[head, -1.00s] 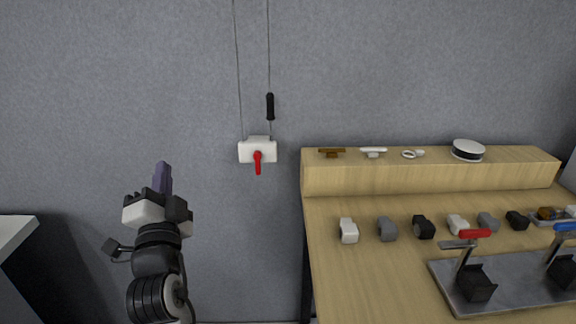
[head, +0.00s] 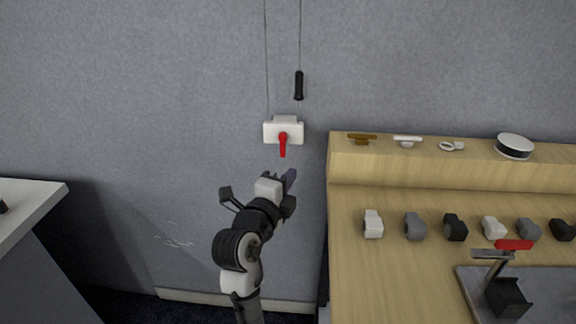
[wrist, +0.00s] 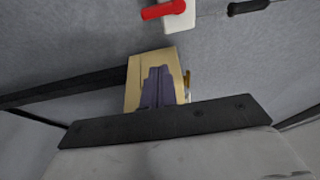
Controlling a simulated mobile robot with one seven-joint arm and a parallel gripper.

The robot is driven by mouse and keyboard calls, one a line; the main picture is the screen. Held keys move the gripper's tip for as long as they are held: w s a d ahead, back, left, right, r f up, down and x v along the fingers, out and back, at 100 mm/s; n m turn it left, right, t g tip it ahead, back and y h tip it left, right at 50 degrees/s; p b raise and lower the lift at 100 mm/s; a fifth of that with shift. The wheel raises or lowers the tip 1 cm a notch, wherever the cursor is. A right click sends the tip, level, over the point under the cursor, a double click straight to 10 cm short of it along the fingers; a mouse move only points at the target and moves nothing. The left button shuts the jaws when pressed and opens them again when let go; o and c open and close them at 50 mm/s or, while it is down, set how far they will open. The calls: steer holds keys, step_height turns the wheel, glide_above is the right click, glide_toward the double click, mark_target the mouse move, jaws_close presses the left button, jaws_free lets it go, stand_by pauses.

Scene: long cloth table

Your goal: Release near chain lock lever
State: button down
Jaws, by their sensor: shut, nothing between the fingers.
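The chain lock is a white box (head: 270,134) on the grey wall with a red lever (head: 283,145) hanging straight down from its front. Two thin cords run up from it, and a black handle (head: 299,85) hangs on the right one. In the wrist view the red lever (wrist: 163,9) and white box (wrist: 181,18) are at the top edge, partly cut off, beyond the fingertips.
A wooden table (head: 350,285) with a raised ledge (head: 430,168) stands to the right, with its left edge close to my gripper. Several small handles and knobs lie on it. A white-topped cabinet (head: 30,205) stands at left. The wall between is clear.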

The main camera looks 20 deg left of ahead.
mark_target(283, 145)
steer(key=w+a+p, duration=0.3)
steer(key=w+p, duration=0.1)
steer(key=w, duration=0.4)
steer(key=shift+w+a, duration=0.15)
steer(key=shift+f+b, duration=0.15)
steer(key=shift+b, duration=0.2)
steer(key=shift+a+m, duration=0.1)
steer(key=shift+m, duration=0.2)
